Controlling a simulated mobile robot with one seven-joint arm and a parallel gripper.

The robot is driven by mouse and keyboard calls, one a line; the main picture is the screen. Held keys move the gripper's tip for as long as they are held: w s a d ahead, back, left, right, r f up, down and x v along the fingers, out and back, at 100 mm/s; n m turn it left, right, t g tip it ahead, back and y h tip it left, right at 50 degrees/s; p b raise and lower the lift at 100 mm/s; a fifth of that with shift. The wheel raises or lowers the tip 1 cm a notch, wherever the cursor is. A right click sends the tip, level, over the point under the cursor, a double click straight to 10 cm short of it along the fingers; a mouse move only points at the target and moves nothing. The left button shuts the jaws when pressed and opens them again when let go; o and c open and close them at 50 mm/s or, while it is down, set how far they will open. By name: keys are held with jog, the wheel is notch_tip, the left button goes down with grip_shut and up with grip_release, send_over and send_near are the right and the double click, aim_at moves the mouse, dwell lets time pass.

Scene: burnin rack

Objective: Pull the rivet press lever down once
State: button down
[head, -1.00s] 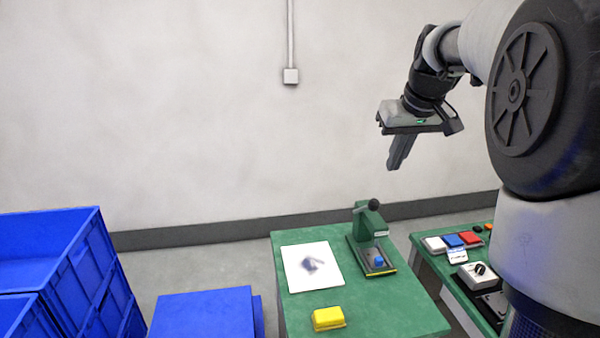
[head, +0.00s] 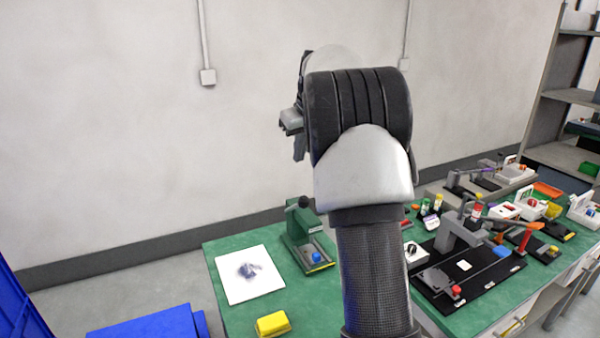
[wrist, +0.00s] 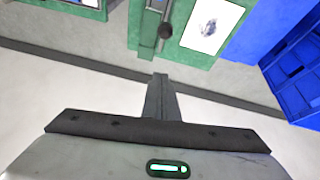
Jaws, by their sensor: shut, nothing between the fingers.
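The rivet press appears to be the small green press (head: 304,238) on the left green table. Its lever ends in a black ball knob (head: 304,202) at the top, which is raised. In the wrist view the knob (wrist: 165,31) shows from above, beyond my fingertips, with the press body partly cut off by the top edge. My gripper (head: 299,152) is partly hidden behind my arm in the head view, high above the press. In the wrist view my gripper's fingers (wrist: 160,80) are together, empty and apart from the knob.
A white sheet with a dark mark (head: 248,274) and a yellow block (head: 272,324) share the table with the press. Blue crates (head: 150,326) stand at the lower left. A crowded bench with a black fixture board (head: 478,300) lies to the right. The wall is behind.

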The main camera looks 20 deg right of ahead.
jog(key=f, duration=0.3)
jog(key=w+f, duration=0.1)
jog(key=f, duration=0.6)
jog(key=shift+w+d, duration=0.25)
jog(key=shift+w, duration=0.1)
jog(key=shift+s+d+f, duration=0.1)
jog(key=shift+s+f, duration=0.35)
jog(key=shift+f, duration=0.05)
